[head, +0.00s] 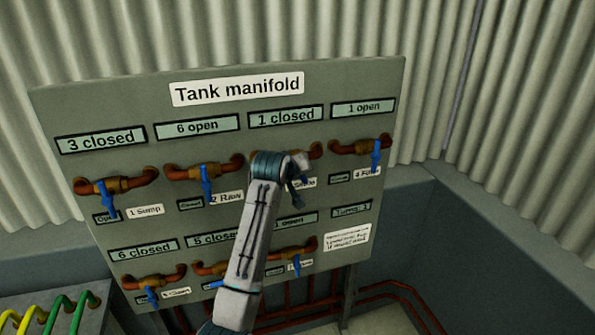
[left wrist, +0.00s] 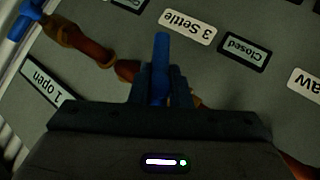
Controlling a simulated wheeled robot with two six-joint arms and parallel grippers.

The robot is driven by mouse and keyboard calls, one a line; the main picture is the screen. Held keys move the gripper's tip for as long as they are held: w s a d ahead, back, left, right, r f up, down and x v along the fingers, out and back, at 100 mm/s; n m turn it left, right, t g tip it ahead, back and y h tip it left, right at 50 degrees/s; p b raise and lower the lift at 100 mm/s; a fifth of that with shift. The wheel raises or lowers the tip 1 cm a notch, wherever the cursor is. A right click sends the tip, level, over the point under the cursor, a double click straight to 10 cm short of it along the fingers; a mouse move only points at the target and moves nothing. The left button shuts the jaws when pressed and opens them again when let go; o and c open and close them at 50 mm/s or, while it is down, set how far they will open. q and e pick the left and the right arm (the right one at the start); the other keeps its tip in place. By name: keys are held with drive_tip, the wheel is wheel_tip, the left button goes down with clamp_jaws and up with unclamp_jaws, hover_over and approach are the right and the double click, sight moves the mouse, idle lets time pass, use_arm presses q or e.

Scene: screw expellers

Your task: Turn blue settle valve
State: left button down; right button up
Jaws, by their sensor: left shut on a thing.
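The blue handle (left wrist: 162,46) of the valve by the "3 Settle" label (left wrist: 189,25) stands between the fingers of my left gripper (left wrist: 160,80), which is shut on it. Only the handle's end shows past the fingertips. In the head view my left arm reaches up to the third valve of the top row, and its wrist covers most of that valve and part of its label. The display above it (head: 285,116) reads "1 closed". My right gripper is not in view.
The grey Tank manifold board (head: 340,90) carries several other blue-handled valves on copper pipes. The 2 Raw valve handle (head: 207,184) is to the left and another handle (head: 376,155) to the right. Yellow and green hoses (head: 50,315) are at lower left.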

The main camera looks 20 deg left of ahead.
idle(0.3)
use_arm(q)
drive_tip(key=c, duration=1.4)
unclamp_jaws()
drive_tip(key=shift+o, duration=0.2)
drive_tip(key=shift+s+r+b, duration=0.15)
drive_tip(key=shift+s+b, duration=0.15)
drive_tip(key=b+v, duration=0.4)
drive_tip(key=v, duration=0.6)
drive_tip(key=shift+r, duration=0.1)
